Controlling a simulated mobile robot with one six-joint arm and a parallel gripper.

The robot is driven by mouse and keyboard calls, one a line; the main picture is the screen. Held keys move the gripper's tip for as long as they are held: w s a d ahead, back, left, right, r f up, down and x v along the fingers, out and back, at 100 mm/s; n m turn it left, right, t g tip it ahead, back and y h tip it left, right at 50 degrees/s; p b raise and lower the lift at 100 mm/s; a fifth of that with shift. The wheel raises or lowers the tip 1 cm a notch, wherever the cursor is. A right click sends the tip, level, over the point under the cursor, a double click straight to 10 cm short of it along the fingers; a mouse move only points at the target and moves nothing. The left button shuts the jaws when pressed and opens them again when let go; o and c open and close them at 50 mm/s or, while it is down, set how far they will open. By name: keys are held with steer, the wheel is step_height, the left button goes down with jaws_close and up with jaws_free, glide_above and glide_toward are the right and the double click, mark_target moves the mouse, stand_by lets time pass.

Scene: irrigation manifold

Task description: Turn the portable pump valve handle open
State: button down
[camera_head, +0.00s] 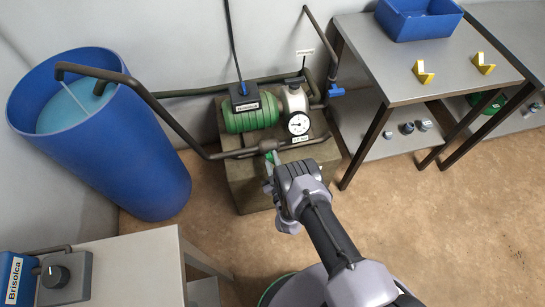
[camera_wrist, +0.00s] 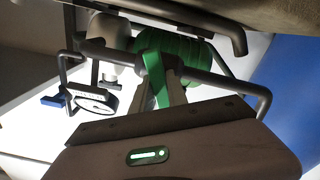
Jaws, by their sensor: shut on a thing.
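The portable pump has a green ribbed motor (camera_head: 250,115) and a pale pump body (camera_head: 293,99) on a block, with a dark pipe (camera_head: 222,154) along its front. In the wrist view, the green valve handle (camera_wrist: 154,78) stands on this pipe, between my fingers. My gripper (camera_head: 271,164) is at the pipe in the head view, where only a sliver of green shows. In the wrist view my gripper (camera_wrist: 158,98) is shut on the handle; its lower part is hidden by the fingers.
A round gauge (camera_head: 299,124) sits just right of my gripper. A blue barrel (camera_head: 100,135) stands left, with the pipe reaching over its rim. A blue-handled valve (camera_head: 335,91) hangs behind right. A metal table (camera_head: 440,80) is right. The floor at right is clear.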

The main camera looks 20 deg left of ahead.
steer(key=n+p, duration=0.1)
steer(key=n, duration=0.5)
steer(key=shift+a, duration=0.2)
steer(key=n, duration=0.3)
steer(key=shift+f+n+p, duration=0.1)
steer(key=shift+n+p, duration=0.2)
steer(key=shift+n, duration=0.1)
steer(key=shift+f+n, duration=0.1)
steer(key=shift+n, duration=1.8)
steer(key=c, duration=1.3)
jaws_free()
steer(key=shift+f, duration=0.1)
steer(key=shift+f, duration=0.1)
